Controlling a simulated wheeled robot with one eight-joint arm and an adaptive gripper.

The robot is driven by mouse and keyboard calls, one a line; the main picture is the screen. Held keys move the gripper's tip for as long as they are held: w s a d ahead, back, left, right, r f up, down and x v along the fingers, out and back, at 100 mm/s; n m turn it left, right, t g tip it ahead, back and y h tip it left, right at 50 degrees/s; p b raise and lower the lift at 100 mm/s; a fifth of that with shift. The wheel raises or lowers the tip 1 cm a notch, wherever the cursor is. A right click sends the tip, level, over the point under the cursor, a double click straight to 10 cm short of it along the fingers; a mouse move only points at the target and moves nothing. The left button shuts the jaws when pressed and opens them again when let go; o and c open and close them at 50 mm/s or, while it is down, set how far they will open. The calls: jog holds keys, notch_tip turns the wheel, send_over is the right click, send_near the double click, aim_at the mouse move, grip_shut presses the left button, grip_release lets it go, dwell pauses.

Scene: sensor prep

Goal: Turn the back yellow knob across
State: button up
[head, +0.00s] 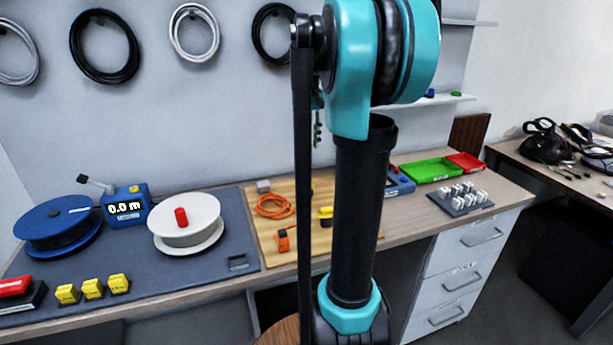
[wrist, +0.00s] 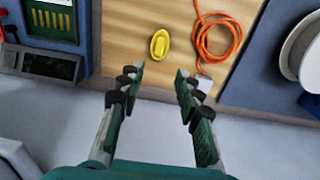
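In the wrist view, a yellow oval knob (wrist: 160,46) with a raised bar across it sits on the wooden board (wrist: 130,60). My gripper (wrist: 158,78) is open and empty. Its two fingers are well apart, and the knob shows between and beyond the fingertips without contact. In the head view, a yellow part (head: 326,212) shows on the board beside my arm. I cannot tell whether it is the same knob. My arm hides much of the board and my gripper there.
An orange cable coil (wrist: 217,40) lies close beside the knob. The white spool (head: 187,222), blue spool (head: 58,228) and blue counter (head: 126,208) stand left on the grey mat (head: 140,290). Green (head: 431,170) and red trays (head: 466,162) are at right.

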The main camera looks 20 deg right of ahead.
aim_at(308, 180)
notch_tip(308, 180, down, 13)
jog(key=shift+r, duration=0.15)
dwell(0.4)
grip_shut()
